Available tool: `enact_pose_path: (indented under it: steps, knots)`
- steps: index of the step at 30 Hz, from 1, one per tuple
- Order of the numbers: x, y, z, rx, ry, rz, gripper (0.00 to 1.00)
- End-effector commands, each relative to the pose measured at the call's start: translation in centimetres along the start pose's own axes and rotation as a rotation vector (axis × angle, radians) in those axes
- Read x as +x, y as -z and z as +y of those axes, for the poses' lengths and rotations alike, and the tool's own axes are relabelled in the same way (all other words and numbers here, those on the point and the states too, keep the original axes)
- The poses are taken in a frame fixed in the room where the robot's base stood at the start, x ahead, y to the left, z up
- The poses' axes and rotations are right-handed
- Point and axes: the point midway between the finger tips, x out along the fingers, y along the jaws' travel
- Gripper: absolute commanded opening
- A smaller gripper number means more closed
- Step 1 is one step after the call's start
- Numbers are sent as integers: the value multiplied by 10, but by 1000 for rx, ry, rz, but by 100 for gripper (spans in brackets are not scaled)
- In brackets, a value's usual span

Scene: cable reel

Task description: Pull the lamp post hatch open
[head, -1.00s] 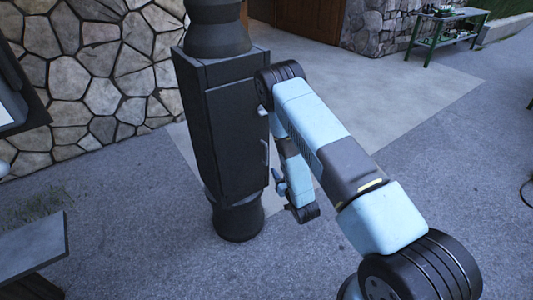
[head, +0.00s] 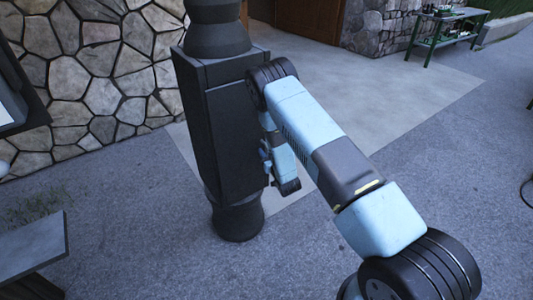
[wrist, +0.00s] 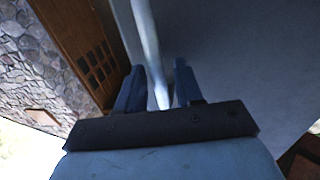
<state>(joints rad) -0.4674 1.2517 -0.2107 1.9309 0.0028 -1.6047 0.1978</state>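The lamp post (head: 237,222) is dark, with a tall box whose front face is the hatch (head: 232,140). The hatch looks shut in its frame. In the head view my gripper (head: 266,153) is at the hatch's right edge and covers the handle. In the wrist view the handle (wrist: 147,45) is a pale upright bar that runs down between the two fingers of my gripper (wrist: 159,76). The fingers are open, one on each side of the bar, with a visible gap at the right finger. Contact at the left finger is hard to tell.
A stone wall (head: 80,70) stands behind the post at left. A grey bench-like surface (head: 35,245) is at the lower left. A green table (head: 440,30) with small items stands far off at the upper right.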

Motion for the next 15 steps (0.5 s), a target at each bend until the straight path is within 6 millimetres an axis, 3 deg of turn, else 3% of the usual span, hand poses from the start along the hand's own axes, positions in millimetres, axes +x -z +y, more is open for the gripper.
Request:
enact_pose_path:
  steps: [8,15]
  knots:
    - [1,0,0,0,0,0,36]
    - [1,0,0,0,0,0,14]
